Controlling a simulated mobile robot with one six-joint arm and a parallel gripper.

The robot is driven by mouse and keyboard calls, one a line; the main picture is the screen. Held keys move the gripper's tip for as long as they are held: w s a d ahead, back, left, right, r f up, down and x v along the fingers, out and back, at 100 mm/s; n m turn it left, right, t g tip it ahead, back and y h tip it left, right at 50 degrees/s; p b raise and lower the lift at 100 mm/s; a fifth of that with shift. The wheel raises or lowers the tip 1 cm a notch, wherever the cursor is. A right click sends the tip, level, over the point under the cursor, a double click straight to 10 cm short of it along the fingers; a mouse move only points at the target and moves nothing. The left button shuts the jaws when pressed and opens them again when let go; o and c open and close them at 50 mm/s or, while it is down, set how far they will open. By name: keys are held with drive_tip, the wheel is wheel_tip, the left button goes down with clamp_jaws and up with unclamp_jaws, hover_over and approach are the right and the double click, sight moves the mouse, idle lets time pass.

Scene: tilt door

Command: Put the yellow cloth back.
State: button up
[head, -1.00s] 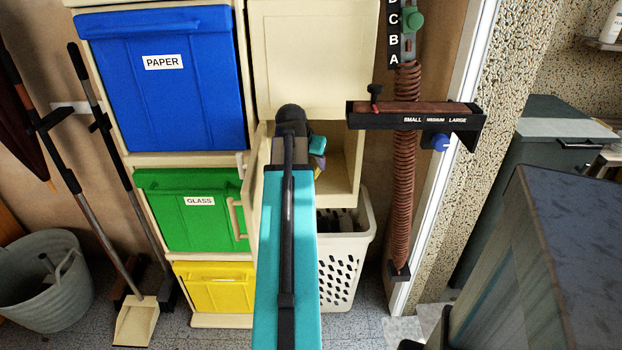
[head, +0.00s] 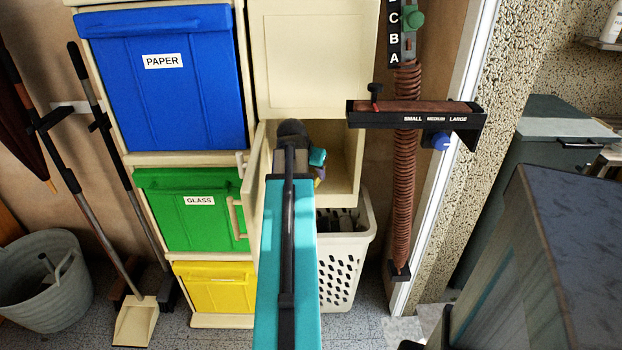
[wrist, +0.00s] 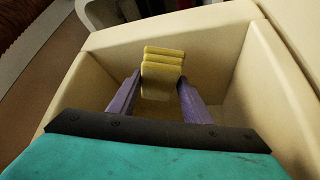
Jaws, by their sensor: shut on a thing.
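The yellow cloth (wrist: 163,62) is a small folded stack in the wrist view. The two purple fingers of my gripper (wrist: 158,98) are on either side of it, shut on it. Cloth and fingers are inside the cream compartment (wrist: 225,50), with its walls around them. I cannot tell whether the cloth touches the compartment floor. In the head view, my gripper is mostly hidden behind my arm, within the open cream compartment (head: 345,180). Its door (head: 257,165), with a cream handle (head: 236,218), stands open at the left of my arm.
Blue PAPER (head: 165,95), green GLASS (head: 185,225) and yellow (head: 215,290) bins stand at the left. A white basket (head: 345,265) is below the compartment. A closed cream panel (head: 315,55) is above.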

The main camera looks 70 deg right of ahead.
wheel_tip(320, 180, down, 2)
drive_tip(key=shift+f, duration=0.1)
drive_tip(key=shift+d+f, duration=0.25)
drive_tip(key=o, duration=1.1)
drive_tip(key=shift+o, duration=0.2)
drive_tip(key=shift+a+r, duration=0.1)
drive_tip(key=v, duration=0.7)
drive_tip(key=shift+r, duration=0.15)
